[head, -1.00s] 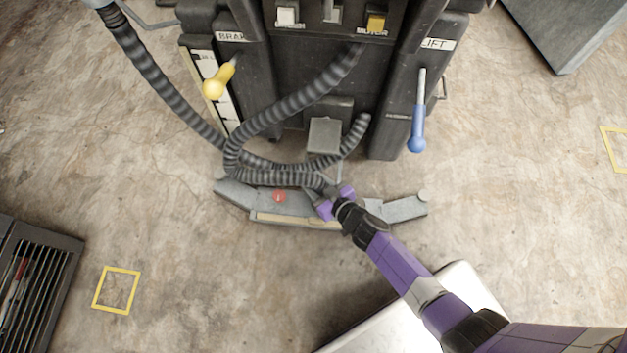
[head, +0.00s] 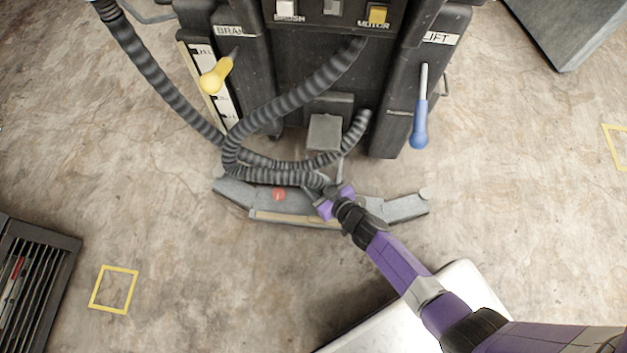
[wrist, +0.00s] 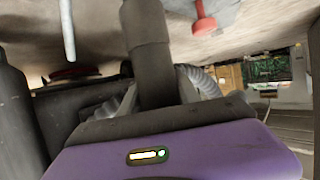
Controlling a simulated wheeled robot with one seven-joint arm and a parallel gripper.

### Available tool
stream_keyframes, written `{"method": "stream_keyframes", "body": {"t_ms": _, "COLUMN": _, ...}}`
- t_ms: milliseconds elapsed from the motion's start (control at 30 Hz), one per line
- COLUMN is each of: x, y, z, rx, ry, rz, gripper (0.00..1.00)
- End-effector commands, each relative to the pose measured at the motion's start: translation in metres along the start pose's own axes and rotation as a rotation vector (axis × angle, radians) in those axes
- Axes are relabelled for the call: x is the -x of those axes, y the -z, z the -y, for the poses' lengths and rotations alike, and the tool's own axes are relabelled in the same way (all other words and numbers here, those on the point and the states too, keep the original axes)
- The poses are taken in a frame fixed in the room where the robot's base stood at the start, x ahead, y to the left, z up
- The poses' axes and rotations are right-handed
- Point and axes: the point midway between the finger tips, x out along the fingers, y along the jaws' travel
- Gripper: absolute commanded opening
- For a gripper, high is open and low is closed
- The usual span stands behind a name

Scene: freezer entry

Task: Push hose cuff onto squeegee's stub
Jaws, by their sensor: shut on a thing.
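The squeegee (head: 405,208) is a grey curved bar on the floor in front of the machine, with a red knob (head: 278,195) on it. The grey ribbed hose (head: 265,178) loops behind and over the bar and ends at my gripper. My gripper (head: 328,197), purple with dark fingers, is just over the middle of the squeegee, shut on the hose cuff. In the wrist view, a smooth dark cylinder that looks like the cuff (wrist: 147,40) rises from between the fingers. The red knob (wrist: 203,22) shows beyond it. I cannot make out the stub or whether the cuff touches it.
The black cleaning machine (head: 260,75) stands behind the squeegee, with a yellow lever (head: 213,80) and a blue-handled lift lever (head: 420,125). A dark grille (head: 35,280) is at the lower left.

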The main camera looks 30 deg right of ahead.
Motion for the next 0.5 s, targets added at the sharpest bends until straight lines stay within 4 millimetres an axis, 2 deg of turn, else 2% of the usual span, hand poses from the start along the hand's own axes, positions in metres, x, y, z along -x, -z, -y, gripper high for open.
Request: {"method": "stream_keyframes", "body": {"t_ms": 500, "x": -0.0051, "y": -0.0113, "z": 0.0000, "rx": -0.001, "ry": 0.000, "rz": -0.001, "gripper": 0.00}}
